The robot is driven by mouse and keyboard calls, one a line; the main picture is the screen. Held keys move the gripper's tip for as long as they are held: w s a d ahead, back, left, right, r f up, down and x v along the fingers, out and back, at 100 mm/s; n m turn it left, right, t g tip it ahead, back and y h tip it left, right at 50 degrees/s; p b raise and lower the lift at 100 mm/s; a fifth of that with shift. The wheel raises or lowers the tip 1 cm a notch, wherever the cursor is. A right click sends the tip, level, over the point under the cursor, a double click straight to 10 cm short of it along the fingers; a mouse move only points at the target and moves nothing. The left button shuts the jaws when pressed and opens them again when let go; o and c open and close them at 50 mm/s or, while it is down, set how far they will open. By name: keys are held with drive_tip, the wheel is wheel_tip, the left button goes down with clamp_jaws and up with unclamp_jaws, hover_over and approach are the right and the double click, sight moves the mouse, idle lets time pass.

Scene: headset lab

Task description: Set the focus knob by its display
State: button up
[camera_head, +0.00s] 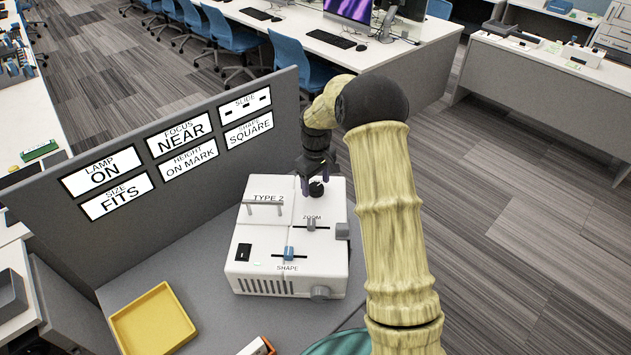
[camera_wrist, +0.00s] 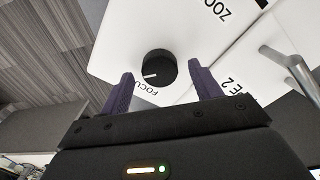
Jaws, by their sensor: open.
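The focus knob (camera_wrist: 159,68) is a black round dial with a white pointer line, on the top of the white projector-like device (camera_head: 262,262) marked TYPE 2. In the head view the knob (camera_head: 316,188) shows at the device's far edge, just under my gripper (camera_head: 306,185). In the wrist view my gripper (camera_wrist: 163,90) is open, its two dark purple fingers apart with the knob between and slightly beyond their tips. I cannot tell whether a finger touches it. The focus display (camera_head: 181,134) on the grey panel reads NEAR.
Other displays read LAMP ON, SIZE FITS, HEIGHT ON MARK, SHAPE SQUARE and SLIDE with dashes (camera_head: 245,104). The device also has a zoom slider (camera_head: 311,224), a blue shape slider (camera_head: 289,253) and a handle (camera_head: 264,204). A yellow tray (camera_head: 152,320) lies at the front left.

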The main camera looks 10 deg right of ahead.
drive_tip(key=shift+f, duration=0.5)
drive_tip(key=c, duration=1)
drive_tip(key=shift+o, duration=0.2)
drive_tip(key=shift+m, duration=0.4)
drive_tip(key=m, duration=0.6)
drive_tip(key=shift+b, duration=0.35)
drive_tip(key=m, duration=0.6)
drive_tip(key=shift+r+m, duration=0.1)
drive_tip(key=shift+m, duration=0.3)
